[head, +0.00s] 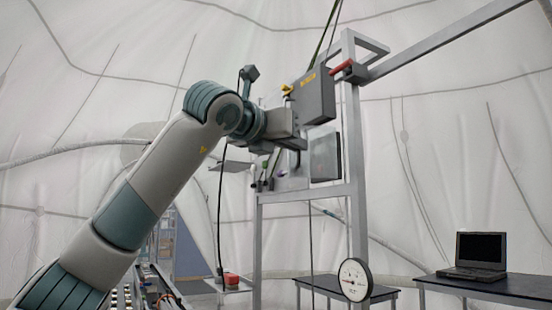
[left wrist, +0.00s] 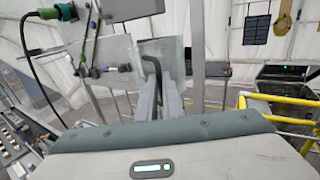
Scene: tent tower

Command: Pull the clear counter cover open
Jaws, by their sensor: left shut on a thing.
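The clear counter cover (left wrist: 172,52) looks like a pale see-through panel in the middle of the left wrist view. A dark curved handle (left wrist: 152,66) stands in front of it. My left gripper (left wrist: 159,88) reaches to this handle and is shut on it, with a finger on each side. In the head view my left gripper (head: 284,132) is at the metal frame, beside the grey box; its fingertips and the cover cannot be made out clearly there. My right gripper is not in view.
A laptop (head: 480,256) stands on a table at right. Yellow rails (left wrist: 285,120) are right of the gripper.

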